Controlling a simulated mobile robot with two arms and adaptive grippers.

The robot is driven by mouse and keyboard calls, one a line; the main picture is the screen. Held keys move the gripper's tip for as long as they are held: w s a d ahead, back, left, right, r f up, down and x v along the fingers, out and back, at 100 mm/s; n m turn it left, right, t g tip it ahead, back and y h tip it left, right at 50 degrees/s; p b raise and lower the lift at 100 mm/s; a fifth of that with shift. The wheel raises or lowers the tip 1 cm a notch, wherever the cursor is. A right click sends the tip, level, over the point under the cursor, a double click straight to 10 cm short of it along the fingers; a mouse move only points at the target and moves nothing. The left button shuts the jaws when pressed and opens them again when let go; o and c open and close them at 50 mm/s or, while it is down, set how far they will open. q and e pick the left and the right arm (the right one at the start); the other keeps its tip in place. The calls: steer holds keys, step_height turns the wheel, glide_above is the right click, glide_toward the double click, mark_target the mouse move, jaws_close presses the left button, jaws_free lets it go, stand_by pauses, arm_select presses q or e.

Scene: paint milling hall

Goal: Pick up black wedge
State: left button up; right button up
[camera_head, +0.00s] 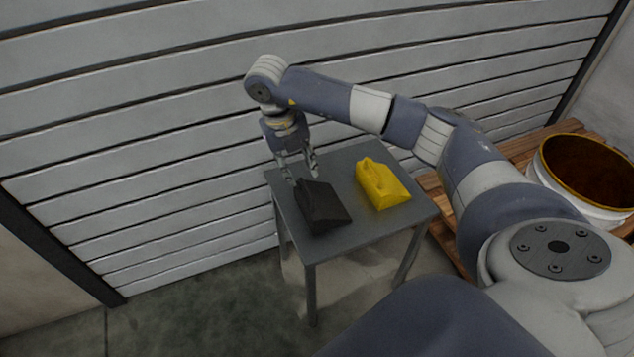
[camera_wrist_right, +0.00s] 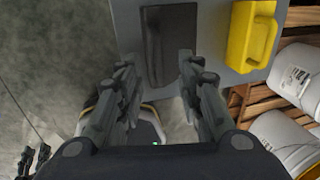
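The black wedge (camera_head: 322,206) lies on a small grey table (camera_head: 345,238), near its left side. It also shows at the top of the right wrist view (camera_wrist_right: 168,45). My right gripper (camera_head: 301,174) points down over the table's back left, just at the wedge's far end. In the right wrist view my right gripper (camera_wrist_right: 157,60) has its fingers apart, with the wedge seen in the gap between them; I see no grip on it. At the lower left of that view, what looks like my left gripper (camera_wrist_right: 34,152) shows two small dark fingers set apart, with nothing between them.
A yellow wedge-shaped piece (camera_head: 382,184) with a handle lies right of the black wedge on the same table. A slatted grey wall (camera_head: 130,130) stands close behind. A wooden pallet (camera_head: 530,145) with an open white drum (camera_head: 560,190) stands to the right. Floor left of the table is clear.

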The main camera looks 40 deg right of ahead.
mark_target(305, 186)
steer(key=b+x, duration=0.1)
steer(key=x, duration=0.7)
steer(key=shift+a, duration=0.15)
arm_select(q)
step_height(305, 186, up, 5)
steer(key=shift+a+f, duration=0.1)
steer(key=shift+f, duration=0.1)
arm_select(e)
steer(key=shift+c, duration=0.3)
jaws_close()
steer(key=shift+w+r, duration=0.1)
